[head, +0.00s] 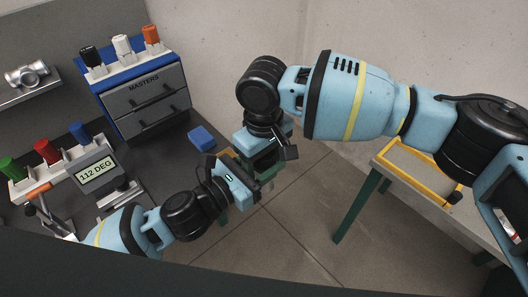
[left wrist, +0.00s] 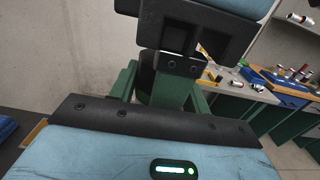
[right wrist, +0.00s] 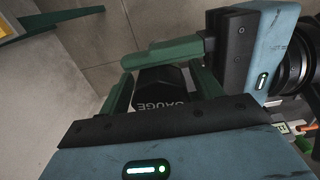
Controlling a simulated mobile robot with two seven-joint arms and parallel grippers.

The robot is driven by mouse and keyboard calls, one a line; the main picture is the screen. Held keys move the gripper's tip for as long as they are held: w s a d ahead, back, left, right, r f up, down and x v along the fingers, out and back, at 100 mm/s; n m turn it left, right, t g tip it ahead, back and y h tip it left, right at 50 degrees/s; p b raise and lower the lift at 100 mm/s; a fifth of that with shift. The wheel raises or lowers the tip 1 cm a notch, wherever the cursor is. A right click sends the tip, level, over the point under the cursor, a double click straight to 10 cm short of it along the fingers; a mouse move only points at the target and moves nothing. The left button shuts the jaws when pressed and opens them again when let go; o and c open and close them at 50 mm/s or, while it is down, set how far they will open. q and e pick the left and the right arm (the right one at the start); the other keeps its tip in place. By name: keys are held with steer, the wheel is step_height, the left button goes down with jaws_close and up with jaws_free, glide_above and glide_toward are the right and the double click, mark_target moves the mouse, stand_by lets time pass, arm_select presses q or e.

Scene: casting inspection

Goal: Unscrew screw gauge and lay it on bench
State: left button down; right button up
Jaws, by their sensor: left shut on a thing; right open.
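The screw gauge (right wrist: 158,98) shows in the right wrist view as a black body with the word GAUGE, between green fingers. A dark part of it shows in the left wrist view (left wrist: 147,78). My left gripper (head: 256,178) is shut on the gauge, held in the air off the bench's edge. My right gripper (head: 268,166) is open, its fingers on either side of the gauge; whether they touch it I cannot tell. The two grippers hide the gauge in the head view, and its far end is hidden.
The dark bench (head: 150,168) at left carries a 112 DEG readout (head: 98,176), coloured handles, a blue block (head: 201,138) and a MASTERS drawer unit (head: 145,98). A casting (head: 27,73) sits on a shelf. A yellow-framed tray (head: 400,168) lies on the right table. Bare floor lies between.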

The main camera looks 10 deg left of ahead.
steer(key=shift+c, duration=0.4)
steer(key=c, duration=0.9)
steer(key=shift+n, duration=1.6)
steer(key=shift+c, duration=0.2)
steer(key=o, duration=1.1)
steer(key=shift+r, duration=2.25)
steer(key=shift+r+m, duration=1.7)
steer(key=shift+r, duration=0.05)
steer(key=shift+c, duration=0.4)
steer(key=shift+f, duration=4.05)
